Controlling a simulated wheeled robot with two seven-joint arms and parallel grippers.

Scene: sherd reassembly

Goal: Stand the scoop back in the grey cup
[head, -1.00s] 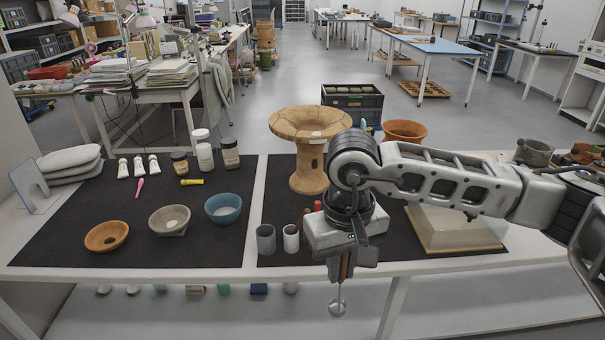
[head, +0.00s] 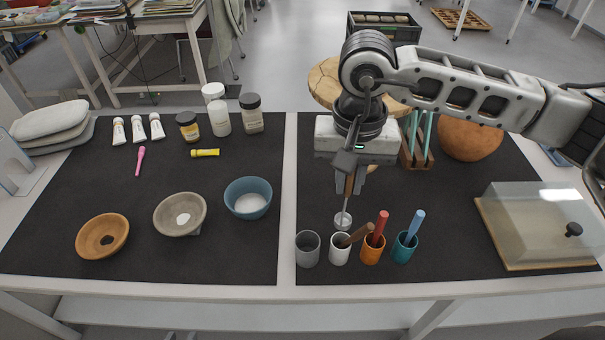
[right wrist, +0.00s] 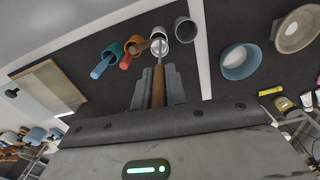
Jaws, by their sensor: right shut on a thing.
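The scoop, with a brown handle and a round metal bowl (head: 343,222), hangs upright, bowl down, from my right gripper (head: 349,185). In the right wrist view its handle (right wrist: 158,86) sits between the jaws, which are shut on it. In the head view the bowl appears just behind the white cup; its height above the mat is hard to tell. The grey cup (head: 307,252) stands upright and looks empty, left of the white cup and front-left of the scoop. It also shows in the right wrist view (right wrist: 185,30). My left gripper is out of view.
Right of the grey cup stand a white cup (head: 340,254) with a brown handle, an orange cup (head: 373,252) with a red one, and a teal cup (head: 404,249) with a blue one. Bowls lie left; a clear-lidded box (head: 530,225) stands right.

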